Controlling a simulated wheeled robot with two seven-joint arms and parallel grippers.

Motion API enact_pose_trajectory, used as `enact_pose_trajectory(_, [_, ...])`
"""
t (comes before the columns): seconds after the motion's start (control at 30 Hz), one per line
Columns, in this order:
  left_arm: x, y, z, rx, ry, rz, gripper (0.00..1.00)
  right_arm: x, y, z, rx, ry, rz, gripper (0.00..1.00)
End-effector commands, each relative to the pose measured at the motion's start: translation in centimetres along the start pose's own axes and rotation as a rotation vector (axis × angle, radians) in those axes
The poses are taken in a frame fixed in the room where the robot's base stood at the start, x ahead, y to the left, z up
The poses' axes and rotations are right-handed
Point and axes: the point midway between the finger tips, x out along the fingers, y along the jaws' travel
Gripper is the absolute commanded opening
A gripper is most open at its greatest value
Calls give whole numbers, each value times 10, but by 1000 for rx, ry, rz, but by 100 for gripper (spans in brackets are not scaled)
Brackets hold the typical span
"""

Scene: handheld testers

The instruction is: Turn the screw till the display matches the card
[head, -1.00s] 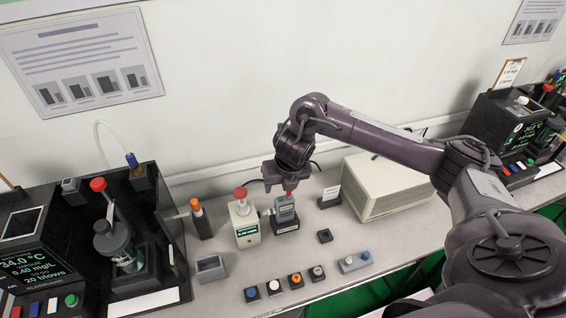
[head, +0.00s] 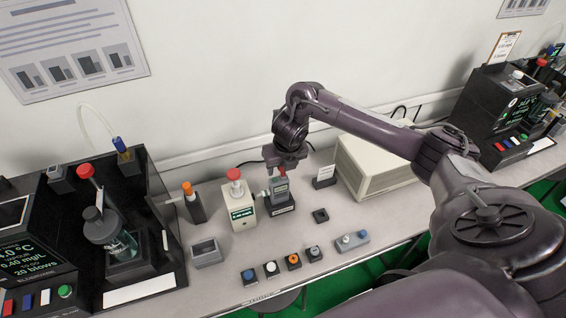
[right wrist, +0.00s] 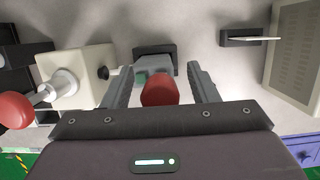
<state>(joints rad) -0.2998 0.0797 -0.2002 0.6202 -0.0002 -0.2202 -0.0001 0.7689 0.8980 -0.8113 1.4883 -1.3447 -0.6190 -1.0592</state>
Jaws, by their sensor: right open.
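A small grey handheld tester (head: 280,188) stands upright in a dark base, with a small display on its front; its reading is too small to make out. A red screw head (right wrist: 159,91) sits on top of it. My right gripper (head: 282,167) points down from above the tester. In the right wrist view its two fingers (right wrist: 160,78) are apart, one on each side of the red head, and I cannot tell if they touch it. A small white card (head: 325,171) stands in a dark holder right of the tester; its text is unreadable. My left gripper is not in view.
A cream box (head: 241,212) with a red knob and green display stands just left of the tester. A beige case (head: 372,170) is at right. Several buttons (head: 271,269) line the front edge. A black apparatus (head: 125,235) fills the left.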

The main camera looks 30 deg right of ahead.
Motion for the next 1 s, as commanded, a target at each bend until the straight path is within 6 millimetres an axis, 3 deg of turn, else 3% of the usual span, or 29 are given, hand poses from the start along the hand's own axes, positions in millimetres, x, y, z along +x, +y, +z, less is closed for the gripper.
enact_pose_trajectory(0.17, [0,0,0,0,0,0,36,0,0,0,0,0,0,51])
enact_pose_trajectory(0.5, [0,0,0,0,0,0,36,0,0,0,0,0,0,6])
enact_pose_trajectory(0.53, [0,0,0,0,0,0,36,0,0,0,0,0,0,25])
enact_pose_trajectory(0.73, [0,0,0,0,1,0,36,0,0,0,0,-1,0,0])
enact_pose_trajectory(1.0, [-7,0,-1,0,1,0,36,-2,0,1,38,-1,-11,0])
